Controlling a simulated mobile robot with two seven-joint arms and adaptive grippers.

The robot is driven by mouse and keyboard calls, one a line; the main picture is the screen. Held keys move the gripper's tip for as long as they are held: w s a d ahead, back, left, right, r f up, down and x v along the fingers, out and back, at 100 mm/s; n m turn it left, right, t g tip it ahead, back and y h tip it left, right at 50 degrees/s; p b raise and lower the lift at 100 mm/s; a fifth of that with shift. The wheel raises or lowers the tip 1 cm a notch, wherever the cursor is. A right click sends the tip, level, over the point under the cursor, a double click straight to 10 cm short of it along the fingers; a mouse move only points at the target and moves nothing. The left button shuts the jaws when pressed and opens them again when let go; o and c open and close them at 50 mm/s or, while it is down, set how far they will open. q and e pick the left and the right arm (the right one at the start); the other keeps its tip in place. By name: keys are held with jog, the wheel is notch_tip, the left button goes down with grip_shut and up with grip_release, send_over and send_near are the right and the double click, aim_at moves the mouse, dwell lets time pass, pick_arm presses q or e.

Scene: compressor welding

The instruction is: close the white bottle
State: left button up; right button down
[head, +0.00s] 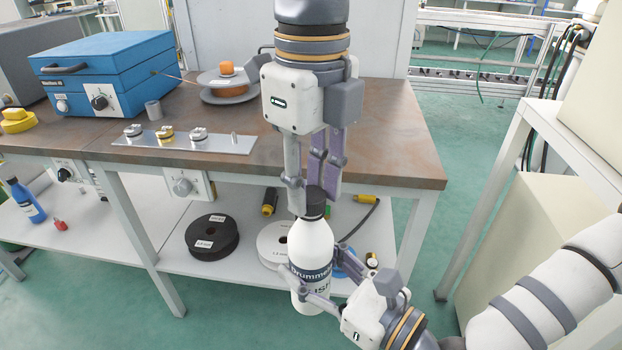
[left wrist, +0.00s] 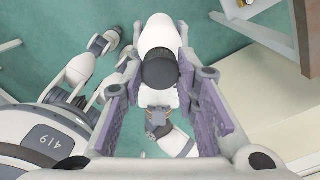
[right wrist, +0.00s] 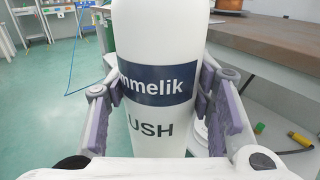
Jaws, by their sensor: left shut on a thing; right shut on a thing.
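The white bottle (head: 312,245) stands upright in the air in front of the workbench, with a dark label band. It fills the middle of the right wrist view (right wrist: 155,50). My right gripper (head: 318,283) is shut around its lower body from the right. A black cap (head: 314,197) sits at the top of the bottle; it also shows in the left wrist view (left wrist: 160,70). My left gripper (head: 312,196) points down from above, shut on the cap with a finger on each side. The thread is hidden, so I cannot tell how tight the cap is.
The workbench (head: 390,130) stands behind the bottle, with a blue box (head: 115,70) and a metal plate of small parts (head: 185,140) on top. Black (head: 212,237) and white (head: 272,243) spools lie on its lower shelf. A light frame stands at right.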

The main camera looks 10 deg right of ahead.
pick_arm(q)
jog(key=m, duration=0.7)
jog(key=shift+m, duration=0.4)
jog(key=m, duration=0.7)
jog(key=shift+m, duration=0.3)
jog(key=shift+o, duration=0.2)
jog(key=m, duration=0.5)
jog(key=shift+s+d+f, duration=0.25)
jog(key=shift+s, duration=0.1)
jog(key=shift+w+a+m, duration=0.1)
jog(key=shift+w+m, duration=0.05)
jog(key=shift+m, duration=0.45)
jog(key=shift+w+a+r, duration=0.15)
jog(key=shift+w+r, duration=0.05)
jog(key=shift+w, duration=0.05)
jog(key=shift+c, duration=0.2)
